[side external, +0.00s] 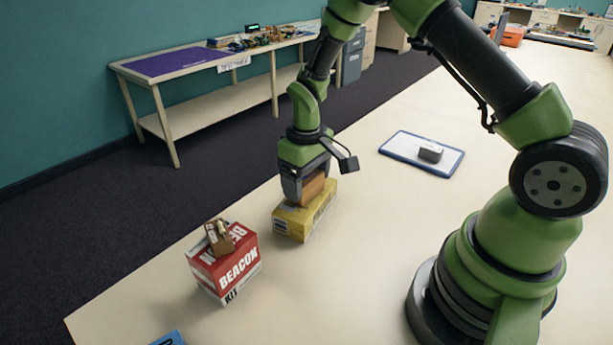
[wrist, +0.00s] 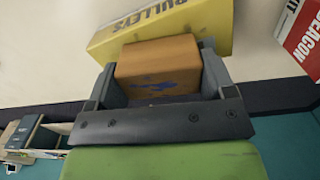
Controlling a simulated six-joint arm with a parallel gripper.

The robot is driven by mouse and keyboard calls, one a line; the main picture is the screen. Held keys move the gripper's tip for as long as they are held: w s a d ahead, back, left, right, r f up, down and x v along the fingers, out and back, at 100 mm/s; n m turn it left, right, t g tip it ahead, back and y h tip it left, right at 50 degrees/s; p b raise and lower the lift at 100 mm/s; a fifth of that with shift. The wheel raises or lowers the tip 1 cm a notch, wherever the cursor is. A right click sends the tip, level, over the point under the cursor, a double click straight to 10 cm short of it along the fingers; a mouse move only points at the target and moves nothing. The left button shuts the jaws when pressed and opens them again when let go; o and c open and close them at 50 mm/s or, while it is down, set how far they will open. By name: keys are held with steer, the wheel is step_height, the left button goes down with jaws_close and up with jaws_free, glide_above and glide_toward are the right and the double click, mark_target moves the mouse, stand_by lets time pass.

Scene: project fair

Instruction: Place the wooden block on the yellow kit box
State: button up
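The orange-brown wooden block (wrist: 160,62) sits between the two fingers of my gripper (wrist: 158,72) in the wrist view, with a finger against each side. In the side view the wooden block (side external: 313,188) is under my gripper (side external: 305,185), just over the yellow kit box (side external: 303,219). The yellow kit box also shows in the wrist view (wrist: 205,22), lettered "PULLEYS", behind the block. The block appears to be on or very close to the box top; I cannot tell whether they touch.
A red and white "BEACON KIT" box (side external: 226,270) with a small wooden and metal part (side external: 219,237) on top stands left of the yellow box. A blue-edged white tray (side external: 399,146) holding a dark block (side external: 431,154) lies behind right. A blue item (side external: 168,339) is at the front edge.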

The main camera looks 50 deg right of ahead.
mark_target(307, 176)
steer(key=o, duration=0.4)
step_height(307, 176, up, 12)
steer(key=s+a+r+m+t, duration=0.2)
steer(key=s+a+r+t, duration=0.1)
steer(key=s+r, duration=0.55)
steer(key=shift+s+a+r+m+t+y, duration=0.4)
steer(key=shift+s+r+t, duration=0.3)
steer(key=shift+s, duration=1)
steer(key=shift+s+a+r+m+t+y, duration=0.35)
steer(key=shift+s+r+t, duration=0.35)
steer(key=shift+s, duration=1)
steer(key=shift+s+a+r+m+t+y, duration=0.25)
steer(key=shift+s+a+r+t, duration=0.35)
steer(key=shift+s, duration=1.1)
steer(key=shift+d+r, duration=0.1)
steer(key=shift+d, duration=0.05)
